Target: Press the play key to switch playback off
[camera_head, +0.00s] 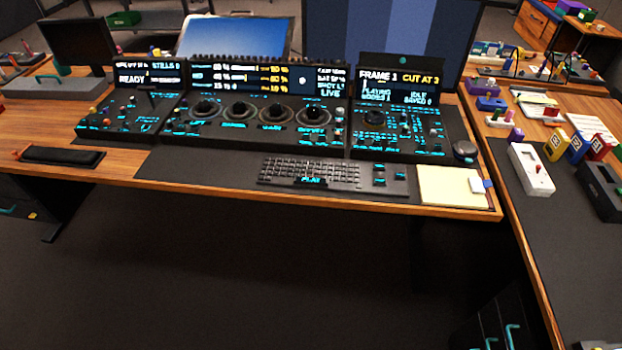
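A black keyboard (308,171) lies near the front edge of the desk. The play key (311,180), labelled PLAY in cyan, sits at the middle of its front edge. The right screen (403,77) shows FRAME 1, CUT AT 3, PLAYING and IDLE in small text. The control panel with several trackballs (255,115) stands behind the keyboard. Neither of my grippers shows in the head view, and nothing covers the play key.
A cream notepad (450,187) lies right of the keyboard, and a black wrist rest (62,155) lies at the left. A side desk at the right holds a white box (530,170) and several small coloured items. The floor in front is clear.

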